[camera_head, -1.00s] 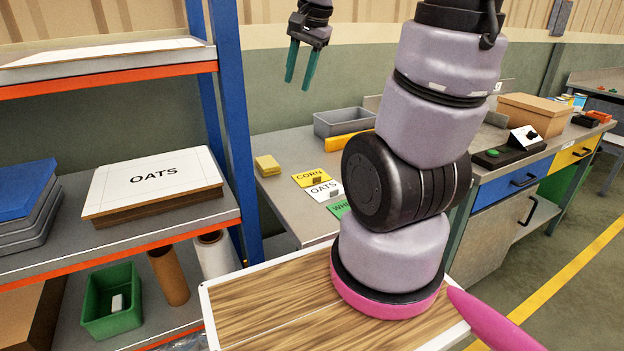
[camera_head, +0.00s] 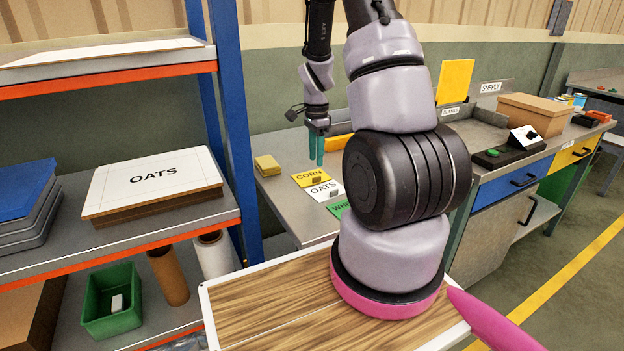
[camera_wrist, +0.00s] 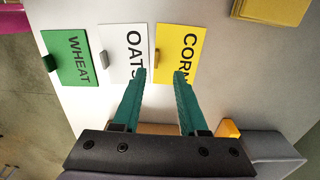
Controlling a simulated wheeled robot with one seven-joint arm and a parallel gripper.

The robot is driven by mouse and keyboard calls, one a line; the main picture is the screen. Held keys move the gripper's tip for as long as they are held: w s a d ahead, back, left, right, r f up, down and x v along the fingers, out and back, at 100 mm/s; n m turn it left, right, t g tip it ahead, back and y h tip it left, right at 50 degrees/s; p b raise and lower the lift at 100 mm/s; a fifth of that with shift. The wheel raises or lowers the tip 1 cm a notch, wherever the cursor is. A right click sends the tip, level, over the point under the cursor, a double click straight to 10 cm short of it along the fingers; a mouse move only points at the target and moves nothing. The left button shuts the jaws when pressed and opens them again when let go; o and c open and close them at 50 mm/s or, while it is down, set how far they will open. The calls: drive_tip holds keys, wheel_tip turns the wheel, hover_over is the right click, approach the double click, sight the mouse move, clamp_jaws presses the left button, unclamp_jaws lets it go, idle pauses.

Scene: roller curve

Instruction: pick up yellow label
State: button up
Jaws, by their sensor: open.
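The yellow label (camera_head: 306,179), printed CORN, lies flat on the grey bench with a small tab at its edge. It shows in the wrist view (camera_wrist: 172,42) at upper middle. My gripper (camera_head: 316,160) is open and empty, fingers pointing down above the bench near this label. In the wrist view the green fingertips (camera_wrist: 161,73) lie over the gap between the yellow label and the white OATS label (camera_wrist: 118,45), the right fingertip overlapping the yellow one. I cannot tell the exact height above the bench.
The white label lies beside the yellow one, and the green WHEAT label (camera_wrist: 67,58) beyond it. A yellow pad (camera_head: 267,165) lies to the left on the bench. A grey bin (camera_wrist: 275,150) is near the gripper. A blue rack post (camera_head: 236,130) stands to the left.

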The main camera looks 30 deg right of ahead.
sight(317, 173)
drive_tip(key=shift+s+f, duration=0.15)
drive_tip(key=shift+f, duration=1.4)
drive_tip(key=shift+s+f, duration=0.15)
drive_tip(key=shift+f, duration=1.4)
clamp_jaws()
